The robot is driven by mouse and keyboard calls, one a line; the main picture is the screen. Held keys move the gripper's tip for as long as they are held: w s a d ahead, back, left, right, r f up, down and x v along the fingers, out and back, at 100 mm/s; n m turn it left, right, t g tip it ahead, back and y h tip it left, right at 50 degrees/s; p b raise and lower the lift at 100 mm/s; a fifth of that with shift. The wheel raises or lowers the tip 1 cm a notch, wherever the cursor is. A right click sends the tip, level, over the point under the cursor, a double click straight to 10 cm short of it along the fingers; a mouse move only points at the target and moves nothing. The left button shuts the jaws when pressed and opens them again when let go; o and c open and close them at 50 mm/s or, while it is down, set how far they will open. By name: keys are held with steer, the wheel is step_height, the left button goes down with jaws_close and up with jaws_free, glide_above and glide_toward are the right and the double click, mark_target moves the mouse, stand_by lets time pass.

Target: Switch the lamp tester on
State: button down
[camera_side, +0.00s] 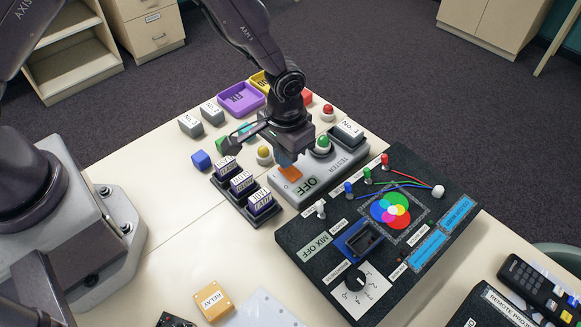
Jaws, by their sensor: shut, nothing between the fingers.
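The lamp tester (335,167) is a grey box labelled TESTER, near the middle of the table. Its OFF label (308,185) is readable on the near left end. An orange switch (291,174) sits beside that label.
A rack of small labelled blocks (257,214) stands close left of the tester. A black colour-mixing board (290,239) lies close at its right. The table at front left is mostly clear around a RELAY block (213,301).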

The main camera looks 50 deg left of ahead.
steer(key=shift+f, duration=0.55)
steer(key=shift+r, duration=3.5)
steer(key=shift+s, duration=0.1)
steer(key=shift+s+a+f+m+g, duration=0.1)
steer(key=shift+s+a+m+g, duration=0.1)
steer(key=shift+s, duration=0.3)
steer(key=shift+s+a+f+m+g, duration=0.1)
steer(key=shift+s+a+m+g, duration=0.1)
steer(key=shift+s, duration=0.25)
steer(key=s+a+r+t, duration=0.2)
steer(key=s+a+r, duration=0.2)
steer(key=r, duration=0.4)
steer(key=s+a+r+t, duration=0.2)
steer(key=s+a+r, duration=0.2)
steer(key=s+r, duration=0.3)
steer(key=s+a+r+t, duration=0.2)
steer(key=s+a+r, duration=0.2)
steer(key=r, duration=0.5)
steer(key=shift+s+a+r+n, duration=0.2)
steer(key=shift+s+r+n, duration=0.2)
steer(key=shift+s, duration=0.25)
